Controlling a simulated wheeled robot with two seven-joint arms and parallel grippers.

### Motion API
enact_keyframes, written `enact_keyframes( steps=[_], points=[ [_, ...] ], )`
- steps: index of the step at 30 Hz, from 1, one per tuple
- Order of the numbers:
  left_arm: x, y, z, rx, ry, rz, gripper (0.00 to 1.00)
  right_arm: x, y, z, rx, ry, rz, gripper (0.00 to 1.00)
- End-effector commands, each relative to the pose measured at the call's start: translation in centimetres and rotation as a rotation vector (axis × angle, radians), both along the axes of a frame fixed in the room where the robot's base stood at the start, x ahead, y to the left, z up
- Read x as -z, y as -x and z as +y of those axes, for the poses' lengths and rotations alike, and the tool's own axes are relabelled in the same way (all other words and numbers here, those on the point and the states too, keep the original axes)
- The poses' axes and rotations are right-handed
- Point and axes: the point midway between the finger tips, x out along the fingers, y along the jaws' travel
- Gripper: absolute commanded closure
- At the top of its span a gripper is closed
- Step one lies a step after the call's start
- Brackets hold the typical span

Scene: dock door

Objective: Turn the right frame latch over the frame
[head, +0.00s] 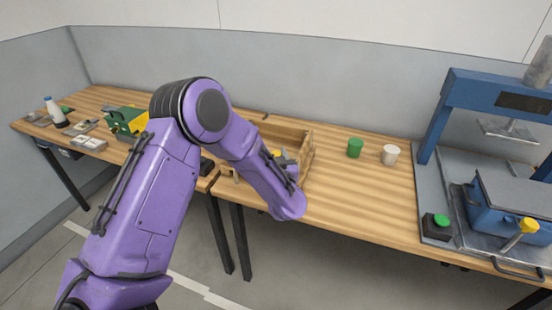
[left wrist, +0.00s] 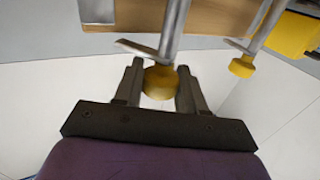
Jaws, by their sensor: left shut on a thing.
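In the left wrist view a frame latch with a yellow knob (left wrist: 160,83) on a grey metal rod sits between the fingers of my left gripper (left wrist: 160,95). The fingers are shut on the knob. A second, similar yellow knob (left wrist: 241,67) on a metal rod stands apart to the right. A wooden frame (head: 297,136) stands on the bench in the head view. My left gripper (head: 282,159) is at its near side, partly hidden by my purple forearm. The latch's contact with the frame cannot be made out. My right gripper is not in view.
A green cup (head: 355,148) and a white cup (head: 390,154) stand on the bench right of the frame. A blue press (head: 480,92) is at the far right. A green and yellow device (head: 124,121) and a white bottle (head: 55,112) are at the left.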

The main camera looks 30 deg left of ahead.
Motion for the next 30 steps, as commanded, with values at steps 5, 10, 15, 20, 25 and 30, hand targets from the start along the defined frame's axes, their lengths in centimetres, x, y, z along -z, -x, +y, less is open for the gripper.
enact_keyframes(
  steps=[5, 10, 15, 20, 25, 30],
  points=[
    [-0.5, -0.4, -0.1, -0.162, -0.005, -0.015, 0.90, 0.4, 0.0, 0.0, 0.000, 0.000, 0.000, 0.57],
    [-0.5, -0.4, -0.1, -0.318, -0.004, -0.016, 0.90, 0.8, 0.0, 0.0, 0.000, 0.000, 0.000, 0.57],
    [-0.4, -0.3, 0.0, -0.454, -0.004, -0.013, 0.90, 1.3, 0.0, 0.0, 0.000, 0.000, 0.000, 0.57],
    [-0.5, -0.3, 0.0, -0.555, -0.004, -0.013, 0.90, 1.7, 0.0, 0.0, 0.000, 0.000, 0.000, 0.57],
    [-0.5, -0.3, 0.1, -0.630, -0.005, -0.012, 0.90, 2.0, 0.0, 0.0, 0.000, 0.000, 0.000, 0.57],
    [-0.7, -0.3, 0.2, -0.672, -0.005, -0.013, 0.90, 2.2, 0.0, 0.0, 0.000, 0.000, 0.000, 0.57]
  ],
)
